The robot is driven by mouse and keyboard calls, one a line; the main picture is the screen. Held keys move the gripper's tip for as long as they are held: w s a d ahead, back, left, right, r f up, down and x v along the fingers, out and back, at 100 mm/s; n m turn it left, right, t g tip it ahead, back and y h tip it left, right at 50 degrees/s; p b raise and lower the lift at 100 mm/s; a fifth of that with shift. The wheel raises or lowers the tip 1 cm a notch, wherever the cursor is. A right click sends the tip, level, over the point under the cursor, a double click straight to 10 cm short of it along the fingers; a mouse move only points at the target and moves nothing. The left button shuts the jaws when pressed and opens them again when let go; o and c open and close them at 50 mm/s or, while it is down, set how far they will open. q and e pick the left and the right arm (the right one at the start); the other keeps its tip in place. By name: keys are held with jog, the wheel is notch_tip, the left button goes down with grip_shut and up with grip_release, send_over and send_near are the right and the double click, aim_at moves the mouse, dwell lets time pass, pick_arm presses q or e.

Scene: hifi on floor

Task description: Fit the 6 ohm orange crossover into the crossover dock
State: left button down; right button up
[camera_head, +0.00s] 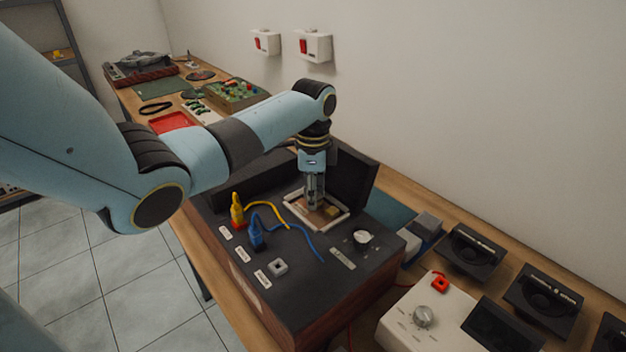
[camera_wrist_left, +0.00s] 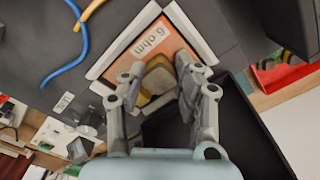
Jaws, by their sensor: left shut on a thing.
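The orange crossover, lettered "6 ohm", shows in the left wrist view (camera_wrist_left: 148,42) inside the pale frame of the crossover dock (camera_wrist_left: 182,18). In the head view the dock (camera_head: 291,207) is a pale rectangular frame on top of the dark hifi box. My left gripper (camera_head: 314,205) reaches straight down over it. In the left wrist view my left gripper (camera_wrist_left: 160,95) is shut on the crossover's raised beige block. The fingers partly hide the crossover, so I cannot tell whether it sits flush. My right gripper is not in view.
On the dark box (camera_head: 290,290) stand a yellow plug (camera_head: 237,210) and a blue plug (camera_head: 257,233) with cables, and a knob (camera_head: 362,237). A raised dark lid stands behind the dock. A white device (camera_head: 423,318) and black speaker-like units (camera_head: 470,250) lie at right.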

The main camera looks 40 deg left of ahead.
pick_arm(q)
jog(key=shift+f, duration=0.2)
jog(key=c, duration=0.9)
grip_release()
jog(key=shift+r, duration=0.1)
notch_tip(320, 180, up, 12)
jog(key=shift+r, duration=0.1)
notch_tip(320, 180, up, 8)
jog(key=p, duration=0.8)
jog(key=shift+p, duration=0.35)
